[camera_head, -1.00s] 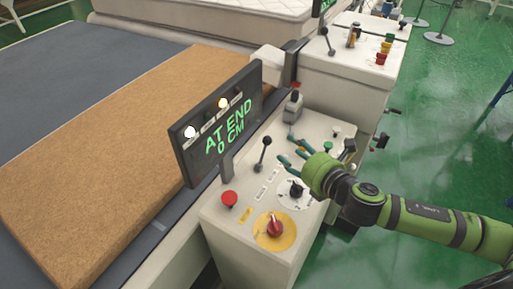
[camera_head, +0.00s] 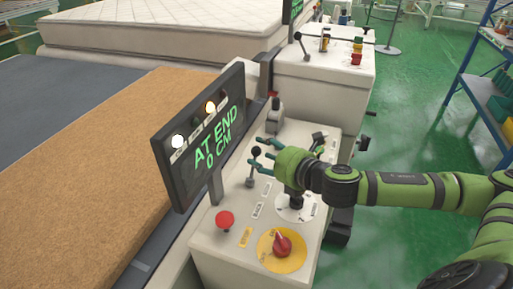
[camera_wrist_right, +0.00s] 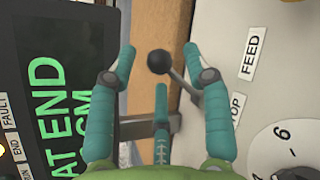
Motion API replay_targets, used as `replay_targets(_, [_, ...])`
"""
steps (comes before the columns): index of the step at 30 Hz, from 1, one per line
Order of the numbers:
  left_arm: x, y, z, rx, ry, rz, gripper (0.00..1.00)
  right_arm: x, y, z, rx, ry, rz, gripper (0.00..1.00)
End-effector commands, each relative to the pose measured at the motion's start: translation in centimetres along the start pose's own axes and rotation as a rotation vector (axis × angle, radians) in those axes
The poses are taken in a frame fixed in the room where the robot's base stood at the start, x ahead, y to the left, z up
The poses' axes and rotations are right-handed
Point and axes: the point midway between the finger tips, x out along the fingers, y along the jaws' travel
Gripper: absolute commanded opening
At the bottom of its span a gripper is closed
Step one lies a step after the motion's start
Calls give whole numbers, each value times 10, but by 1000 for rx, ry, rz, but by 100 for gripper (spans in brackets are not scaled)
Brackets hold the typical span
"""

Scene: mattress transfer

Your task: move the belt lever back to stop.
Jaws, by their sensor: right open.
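My left gripper is not in view.
The black sign (camera_head: 205,140) reads "AT END 0 CM" and stands close left of the gripper. A red button (camera_head: 225,219), a red knob on a yellow disc (camera_head: 282,244) and a white dial (camera_head: 296,208) are nearer. A second console (camera_head: 320,85) stands behind.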

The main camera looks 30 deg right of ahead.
Motion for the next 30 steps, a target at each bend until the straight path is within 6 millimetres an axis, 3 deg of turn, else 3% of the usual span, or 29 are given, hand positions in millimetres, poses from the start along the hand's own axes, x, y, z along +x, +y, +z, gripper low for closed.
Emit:
replay_targets(7, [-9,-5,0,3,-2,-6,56,24,1,0,0,0,1,50])
replay_targets(17, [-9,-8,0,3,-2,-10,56,28,0,-1,-1,2,0,50])
replay_targets(18, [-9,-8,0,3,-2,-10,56,28,0,-1,-1,1,0,42])
replay_targets(21, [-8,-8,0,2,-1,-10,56,28,0,-1,-2,1,0,2])
replay_targets(30, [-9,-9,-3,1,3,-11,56,31,1,1,-9,-4,2,0])
